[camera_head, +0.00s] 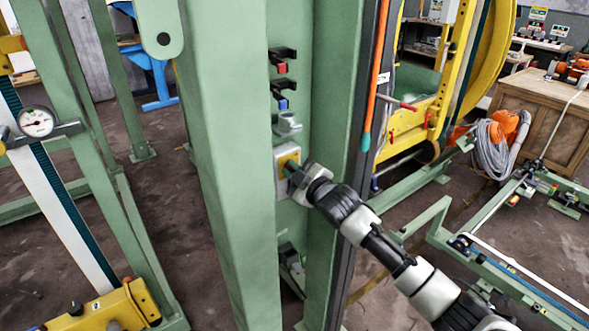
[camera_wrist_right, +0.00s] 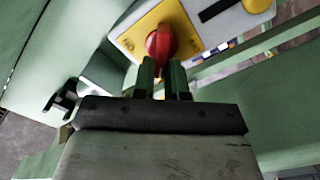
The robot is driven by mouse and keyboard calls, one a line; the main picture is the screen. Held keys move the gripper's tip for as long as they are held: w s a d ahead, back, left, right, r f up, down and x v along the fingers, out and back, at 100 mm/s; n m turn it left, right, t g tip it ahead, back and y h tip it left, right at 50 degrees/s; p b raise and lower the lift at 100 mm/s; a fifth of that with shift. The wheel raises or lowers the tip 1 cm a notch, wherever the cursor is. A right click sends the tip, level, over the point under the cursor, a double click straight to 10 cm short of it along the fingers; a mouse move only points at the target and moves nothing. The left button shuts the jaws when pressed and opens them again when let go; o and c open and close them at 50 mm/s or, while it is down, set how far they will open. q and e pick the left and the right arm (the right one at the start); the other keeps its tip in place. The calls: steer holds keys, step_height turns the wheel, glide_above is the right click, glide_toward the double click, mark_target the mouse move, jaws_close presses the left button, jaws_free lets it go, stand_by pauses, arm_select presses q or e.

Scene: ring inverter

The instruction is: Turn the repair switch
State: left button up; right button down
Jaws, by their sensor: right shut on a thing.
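The repair switch is a red knob (camera_wrist_right: 161,42) on a yellow plate set in a light grey box, seen at the top middle of the right wrist view. In the head view the yellow plate (camera_head: 287,161) shows on the grey box, fixed to a green column, and the knob is hidden by my gripper. My right gripper (camera_head: 293,170) reaches in from the lower right, with its fingertips at the switch. In the right wrist view its green fingers (camera_wrist_right: 165,80) are closed around the lower part of the knob. My left gripper is in neither view.
Black hooks with a red and a blue block (camera_head: 281,86) stick out from the green column (camera_head: 235,200) above the switch box. A vertical orange and teal rod (camera_head: 372,80) stands to the right. A yellow frame and wheel stand farther back.

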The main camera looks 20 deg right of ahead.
steer(key=shift+s+a+f+n+p, duration=0.1)
steer(key=shift+f+n, duration=0.15)
steer(key=shift+n, duration=1.15)
steer(key=shift+w+a+f+n+p, duration=0.1)
steer(key=shift+f+n+p, duration=0.1)
steer(key=shift+n, duration=1.2)
steer(key=shift+s+f+n+p, duration=0.1)
steer(key=shift+f+n, duration=0.15)
steer(key=shift+n, duration=1.15)
steer(key=c, duration=1.2)
jaws_free()
steer(key=shift+o, duration=0.2)
steer(key=b+v, duration=0.2)
steer(key=v, duration=0.8)
steer(key=shift+s, duration=0.35)
